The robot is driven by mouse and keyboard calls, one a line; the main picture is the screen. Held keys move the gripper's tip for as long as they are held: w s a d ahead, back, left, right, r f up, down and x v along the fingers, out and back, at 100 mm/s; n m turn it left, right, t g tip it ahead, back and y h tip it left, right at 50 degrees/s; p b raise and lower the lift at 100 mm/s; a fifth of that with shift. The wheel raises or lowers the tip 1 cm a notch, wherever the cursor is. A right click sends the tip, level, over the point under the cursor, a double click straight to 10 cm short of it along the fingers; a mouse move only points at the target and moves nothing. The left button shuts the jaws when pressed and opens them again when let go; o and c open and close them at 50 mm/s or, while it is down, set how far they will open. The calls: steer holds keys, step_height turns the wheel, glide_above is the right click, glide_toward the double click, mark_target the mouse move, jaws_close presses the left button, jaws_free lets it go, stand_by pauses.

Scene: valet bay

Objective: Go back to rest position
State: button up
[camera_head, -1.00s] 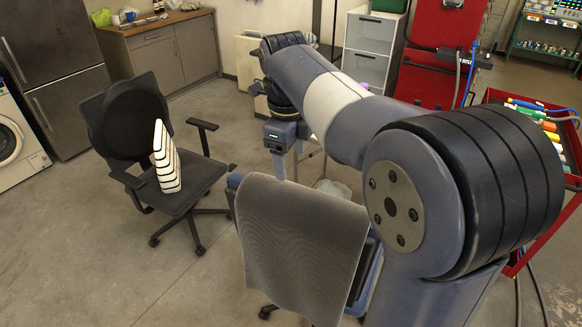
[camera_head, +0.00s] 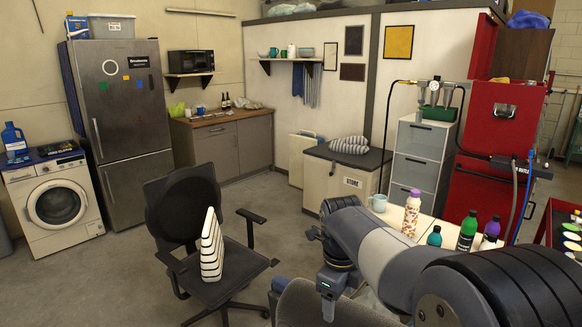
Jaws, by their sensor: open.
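My arm reaches in from the lower right, bends at a large dark joint and runs up and left to its wrist. My gripper (camera_head: 329,306) hangs at the end of the wrist, pointing down, just above and behind the grey backrest of the near chair (camera_head: 335,310). Its dark body with a small green light shows, but the fingertips are small and partly hidden. It is open, and nothing shows in it. A white cushion with black stripes (camera_head: 211,248) leans upright on the seat of a black office chair (camera_head: 236,288), left of my gripper and apart from it.
A white table with a patterned bottle (camera_head: 411,213), a green bottle (camera_head: 467,231) and a mug (camera_head: 378,203) stands behind my arm. A store chest (camera_head: 325,182) holds a striped folded cushion (camera_head: 349,145). A washer (camera_head: 54,203) and fridge (camera_head: 125,120) stand left. Floor at the left is clear.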

step_height(320, 180, down, 2)
steer(key=shift+d, duration=0.3)
steer(key=shift+a, duration=0.15)
steer(key=shift+r, duration=0.1)
